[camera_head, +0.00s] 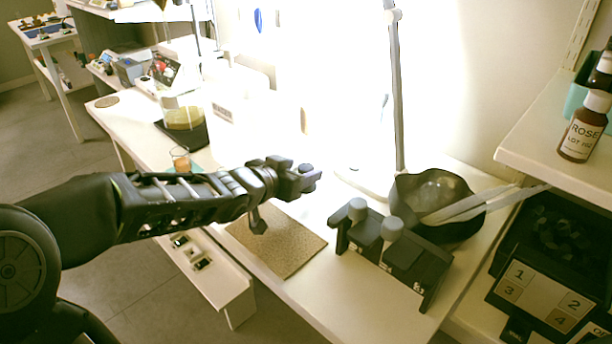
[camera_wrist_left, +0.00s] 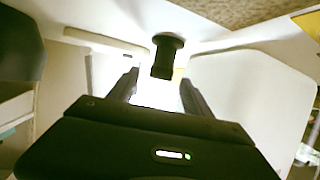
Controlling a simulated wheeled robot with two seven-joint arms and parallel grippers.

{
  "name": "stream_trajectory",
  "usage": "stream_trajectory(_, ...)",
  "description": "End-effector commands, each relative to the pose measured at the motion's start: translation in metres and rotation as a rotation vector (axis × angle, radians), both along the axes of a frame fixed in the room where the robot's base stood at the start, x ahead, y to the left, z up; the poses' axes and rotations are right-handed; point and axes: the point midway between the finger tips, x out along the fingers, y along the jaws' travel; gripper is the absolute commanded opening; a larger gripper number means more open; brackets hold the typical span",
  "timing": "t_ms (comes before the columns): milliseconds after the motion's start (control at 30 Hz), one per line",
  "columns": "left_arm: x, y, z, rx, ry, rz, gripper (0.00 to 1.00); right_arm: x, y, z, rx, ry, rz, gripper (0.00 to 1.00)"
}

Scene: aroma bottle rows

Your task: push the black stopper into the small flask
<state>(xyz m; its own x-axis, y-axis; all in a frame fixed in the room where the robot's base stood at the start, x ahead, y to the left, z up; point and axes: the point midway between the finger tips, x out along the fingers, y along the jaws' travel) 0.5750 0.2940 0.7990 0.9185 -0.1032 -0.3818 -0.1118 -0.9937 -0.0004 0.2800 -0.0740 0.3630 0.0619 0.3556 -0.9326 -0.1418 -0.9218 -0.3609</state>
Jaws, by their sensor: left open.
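My left gripper (camera_head: 288,186) reaches over the table near the tan mat in the head view; in the left wrist view its two fingers (camera_wrist_left: 161,80) stand apart. A black stopper-like piece (camera_wrist_left: 164,56), with a wide end and a narrower body, shows between and just beyond the fingertips in the left wrist view. I cannot tell whether the fingers touch it. The small flask cannot be made out clearly; a very bright patch lies between the fingers, and my gripper may hide it in the head view. My right gripper is not in view.
A black rack (camera_head: 405,262) with grey-topped pieces stands right of the tan mat (camera_head: 289,252). Behind it are a dark bowl (camera_head: 408,192) and a lamp post (camera_head: 396,100). A small glass with orange liquid (camera_head: 180,160) stands left. A ROSE bottle (camera_head: 582,132) is on the right shelf.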

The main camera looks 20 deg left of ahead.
Motion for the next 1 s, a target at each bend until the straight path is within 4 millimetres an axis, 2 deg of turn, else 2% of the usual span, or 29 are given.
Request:
stream_trajectory(33, 0.008, 0.0, -0.009, 0.0, 0.001, 0.0, 0.58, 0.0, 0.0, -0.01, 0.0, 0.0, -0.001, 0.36)
stream_trajectory(100, 0.018, -0.001, -0.013, -0.001, 0.001, 0.0, 0.58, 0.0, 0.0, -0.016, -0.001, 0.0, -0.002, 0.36)
stream_trajectory(267, 0.031, -0.002, -0.015, -0.001, 0.001, 0.0, 0.58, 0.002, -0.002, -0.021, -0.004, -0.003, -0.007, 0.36)
stream_trajectory(867, 0.031, -0.002, -0.013, 0.0, 0.001, 0.001, 0.58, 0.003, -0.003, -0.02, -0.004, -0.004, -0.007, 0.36)
stream_trajectory(1000, 0.031, -0.002, -0.013, 0.0, 0.001, 0.001, 0.47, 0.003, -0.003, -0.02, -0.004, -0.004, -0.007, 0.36)
